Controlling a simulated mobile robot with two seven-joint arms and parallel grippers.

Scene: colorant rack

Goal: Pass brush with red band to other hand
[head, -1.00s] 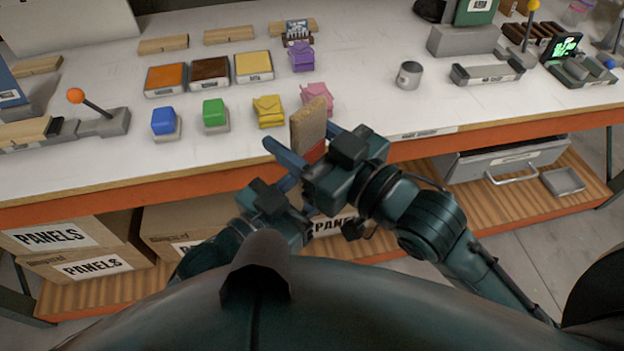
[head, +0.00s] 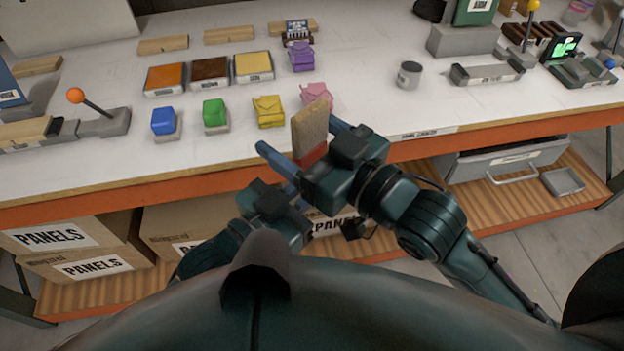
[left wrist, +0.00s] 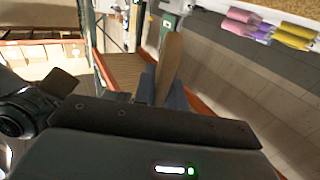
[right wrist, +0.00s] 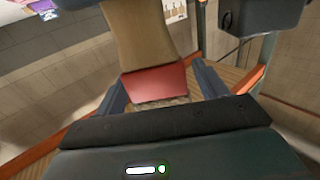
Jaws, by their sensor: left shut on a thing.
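In the right wrist view the red band (right wrist: 155,83) lies between the spread fingers, with a visible gap on the right.
The white table (head: 370,110) carries blue (head: 163,121), green (head: 214,112) and yellow (head: 268,110) items, a pink one (head: 316,93), colour trays and a grey cup (head: 410,74). Its orange front edge (head: 130,194) is close to my grippers. Cardboard boxes (head: 75,235) sit below.

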